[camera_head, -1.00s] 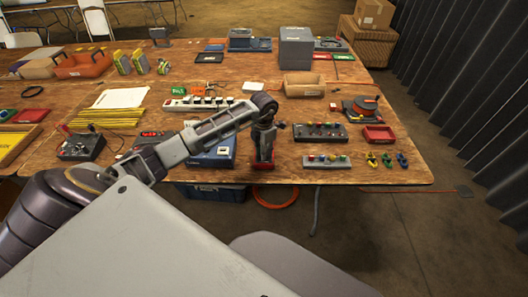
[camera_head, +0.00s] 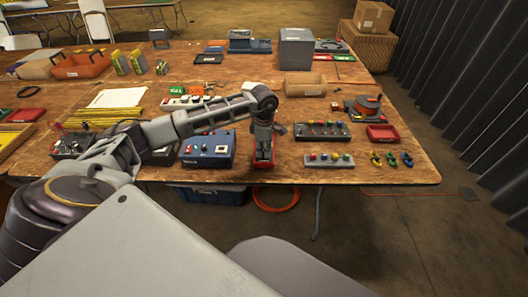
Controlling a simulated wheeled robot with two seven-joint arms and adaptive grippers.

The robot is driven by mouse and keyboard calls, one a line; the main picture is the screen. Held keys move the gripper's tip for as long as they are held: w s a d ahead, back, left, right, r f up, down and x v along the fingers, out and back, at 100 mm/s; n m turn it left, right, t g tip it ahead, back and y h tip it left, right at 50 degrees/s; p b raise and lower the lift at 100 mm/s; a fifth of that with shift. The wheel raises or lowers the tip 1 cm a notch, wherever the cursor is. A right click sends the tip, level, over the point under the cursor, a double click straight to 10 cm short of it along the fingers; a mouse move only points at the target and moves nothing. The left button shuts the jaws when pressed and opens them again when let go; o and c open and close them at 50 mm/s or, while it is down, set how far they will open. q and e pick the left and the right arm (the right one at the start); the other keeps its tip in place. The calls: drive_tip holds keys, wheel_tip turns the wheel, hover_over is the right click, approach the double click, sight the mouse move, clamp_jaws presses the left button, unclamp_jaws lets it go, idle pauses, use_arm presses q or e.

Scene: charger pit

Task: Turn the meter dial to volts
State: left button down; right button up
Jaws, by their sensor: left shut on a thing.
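A small red device (camera_head: 263,180), which looks like the meter, sits at the table's front edge, right of a blue box. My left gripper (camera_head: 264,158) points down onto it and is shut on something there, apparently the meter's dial. The fingers hide the dial and its markings, so I cannot tell where it points. My left arm reaches in from the left, with its wrist above the gripper. My right gripper is not in view.
The blue box (camera_head: 208,149) with switches stands close left of the gripper. Right of it are a black terminal box (camera_head: 322,131), a grey button strip (camera_head: 329,161) and a red tray (camera_head: 382,134). A power strip (camera_head: 190,104) lies behind the arm.

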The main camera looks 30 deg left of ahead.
use_arm(q)
drive_tip(key=shift+m+b, duration=0.3)
drive_tip(key=shift+m, duration=0.5)
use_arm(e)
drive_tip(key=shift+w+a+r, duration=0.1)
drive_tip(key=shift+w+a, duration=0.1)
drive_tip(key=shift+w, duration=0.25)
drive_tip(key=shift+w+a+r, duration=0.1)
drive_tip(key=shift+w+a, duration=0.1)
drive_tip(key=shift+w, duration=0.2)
use_arm(q)
drive_tip(key=c, duration=1.2)
unclamp_jaws()
drive_tip(key=shift+c, duration=0.2)
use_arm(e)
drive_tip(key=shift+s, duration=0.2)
